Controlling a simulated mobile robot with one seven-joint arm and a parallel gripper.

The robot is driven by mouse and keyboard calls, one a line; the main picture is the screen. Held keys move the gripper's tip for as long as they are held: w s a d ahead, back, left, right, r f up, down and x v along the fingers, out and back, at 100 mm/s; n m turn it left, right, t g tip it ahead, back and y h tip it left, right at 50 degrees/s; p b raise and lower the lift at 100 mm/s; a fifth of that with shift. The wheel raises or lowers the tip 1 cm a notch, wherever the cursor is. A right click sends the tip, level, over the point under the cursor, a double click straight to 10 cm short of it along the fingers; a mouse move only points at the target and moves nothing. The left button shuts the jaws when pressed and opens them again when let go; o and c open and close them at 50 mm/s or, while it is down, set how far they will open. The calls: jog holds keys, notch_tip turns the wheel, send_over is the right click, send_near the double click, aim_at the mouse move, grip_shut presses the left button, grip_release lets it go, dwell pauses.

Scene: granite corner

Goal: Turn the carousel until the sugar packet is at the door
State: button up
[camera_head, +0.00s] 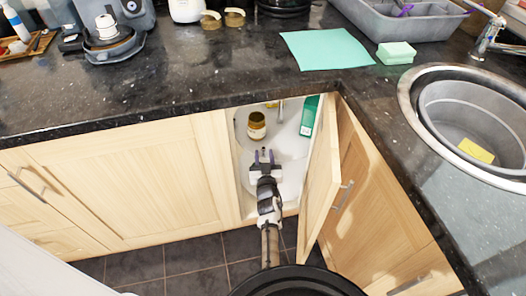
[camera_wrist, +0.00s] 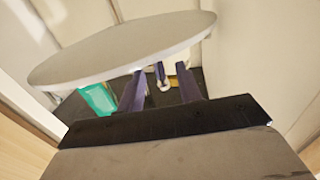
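The carousel is a pale round shelf (camera_head: 290,146) inside the open corner cabinet. On it stand a jar (camera_head: 257,128) with a yellowish label and, at the right, a green box (camera_head: 308,116). I cannot make out a sugar packet. My gripper (camera_head: 265,155) reaches through the doorway, just in front of the jar. In the wrist view a pale disc (camera_wrist: 120,48) spans the top and the green box (camera_wrist: 98,99) shows left of the fingers. The two purple fingers (camera_wrist: 160,88) stand apart; a small pale and yellowish shape shows between them, apparently beyond. Contact with the carousel cannot be told.
The cabinet door (camera_head: 322,180) stands open close on the right of my arm. The cabinet front (camera_head: 130,185) bounds the opening on the left. The dark countertop (camera_head: 200,80) overhangs the opening. A sink (camera_head: 470,120) is at the right. Dark floor tiles (camera_head: 165,262) lie below.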

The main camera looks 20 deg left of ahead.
jog(key=shift+b+x, duration=0.75)
jog(key=shift+x, duration=1.3)
grip_shut()
